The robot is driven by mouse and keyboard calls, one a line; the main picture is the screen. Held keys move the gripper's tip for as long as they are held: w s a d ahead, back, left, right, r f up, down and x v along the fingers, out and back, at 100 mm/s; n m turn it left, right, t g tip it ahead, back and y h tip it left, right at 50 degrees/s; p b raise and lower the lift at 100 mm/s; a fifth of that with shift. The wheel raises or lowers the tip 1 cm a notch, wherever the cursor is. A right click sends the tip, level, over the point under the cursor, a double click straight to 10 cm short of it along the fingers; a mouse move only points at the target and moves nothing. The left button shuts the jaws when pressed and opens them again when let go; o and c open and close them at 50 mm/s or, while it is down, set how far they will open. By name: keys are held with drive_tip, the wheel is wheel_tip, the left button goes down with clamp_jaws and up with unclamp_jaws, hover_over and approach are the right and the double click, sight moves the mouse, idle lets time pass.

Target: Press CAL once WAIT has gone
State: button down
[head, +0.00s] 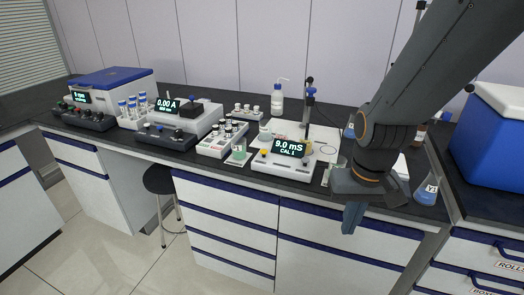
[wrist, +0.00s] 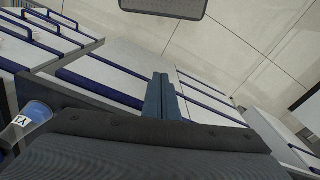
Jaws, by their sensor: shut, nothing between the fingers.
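The meter (head: 287,160) is a white unit on the bench, and its display (head: 289,149) reads "9.0 mS" with "CAL 1" below. No WAIT shows on it. A yellow button (head: 264,153) sits at the left of its front; other small buttons are too small to read. My gripper (head: 350,218) is shut and empty, pointing down in front of the bench edge, to the right of the meter and apart from it. In the wrist view its closed fingers (wrist: 161,97) point toward the drawer fronts, and the meter is not in that view.
A flask with blue liquid (head: 427,189) stands right of my arm, near the bench edge. A blue box (head: 490,135) is at the far right. A stool (head: 160,180) stands below the bench.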

drive_tip(key=w+a+r+m+t+p, duration=0.1)
drive_tip(key=w+a+r+t+p, duration=0.2)
drive_tip(key=w, duration=0.5)
drive_tip(key=w+a+r+m+t+p, duration=0.1)
drive_tip(key=w+a+r+m+p, duration=0.15)
drive_tip(key=w+a, duration=0.4)
wheel_tip(320, 180, up, 7)
drive_tip(key=m+t+y+p, duration=0.2)
drive_tip(key=t+y+p, duration=0.1)
drive_tip(key=t+p, duration=0.1)
hover_over(264, 152)
drive_tip(key=shift+s+d, duration=0.1)
drive_tip(key=shift+f, duration=0.1)
drive_tip(key=shift+f+b, duration=2.5)
drive_tip(key=shift+f, duration=1.8)
drive_tip(key=shift+f, duration=0.1)
drive_tip(key=shift+f+b, duration=0.3)
